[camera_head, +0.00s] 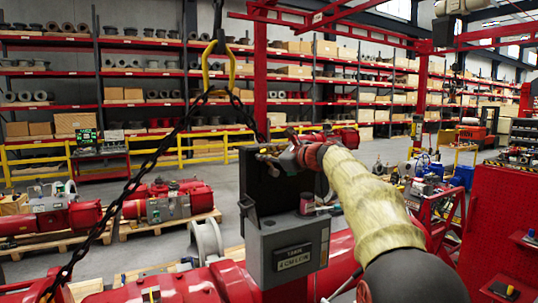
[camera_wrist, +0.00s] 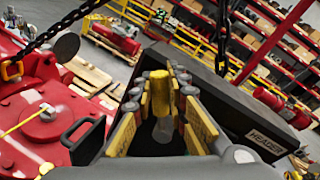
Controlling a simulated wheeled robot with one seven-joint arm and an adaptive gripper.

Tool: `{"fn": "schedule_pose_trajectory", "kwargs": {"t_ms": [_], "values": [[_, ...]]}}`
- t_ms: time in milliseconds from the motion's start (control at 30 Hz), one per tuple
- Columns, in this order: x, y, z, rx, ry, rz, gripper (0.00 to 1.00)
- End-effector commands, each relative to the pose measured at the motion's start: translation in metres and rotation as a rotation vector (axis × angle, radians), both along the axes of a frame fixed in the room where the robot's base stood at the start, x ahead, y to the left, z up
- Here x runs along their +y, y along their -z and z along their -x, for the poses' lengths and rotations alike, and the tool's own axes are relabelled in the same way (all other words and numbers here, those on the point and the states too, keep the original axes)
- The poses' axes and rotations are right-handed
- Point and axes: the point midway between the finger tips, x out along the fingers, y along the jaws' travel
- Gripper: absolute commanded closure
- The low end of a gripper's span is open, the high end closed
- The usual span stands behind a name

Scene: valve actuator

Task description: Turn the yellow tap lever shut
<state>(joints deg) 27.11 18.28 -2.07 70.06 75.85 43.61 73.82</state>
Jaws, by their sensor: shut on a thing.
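My gripper (camera_head: 272,157) reaches in from the right, above a grey box (camera_head: 287,250) with a dark upright back panel. How far the lever is turned cannot be told.
A dark panel marked "HEADER" (camera_wrist: 268,143) stands close on the right in the wrist view. Red machinery (camera_wrist: 40,125) lies to the left. A chain with a yellow hook (camera_head: 222,65) hangs left of my gripper in the head view.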

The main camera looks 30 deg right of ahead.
Motion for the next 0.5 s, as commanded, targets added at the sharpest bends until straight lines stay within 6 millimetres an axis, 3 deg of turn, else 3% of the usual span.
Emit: {"fn": "schedule_pose_trajectory", "kwargs": {"t_ms": [500], "values": [[0.0116,0.0088,0.0001,-0.006,0.0,0.177,1.0]]}}
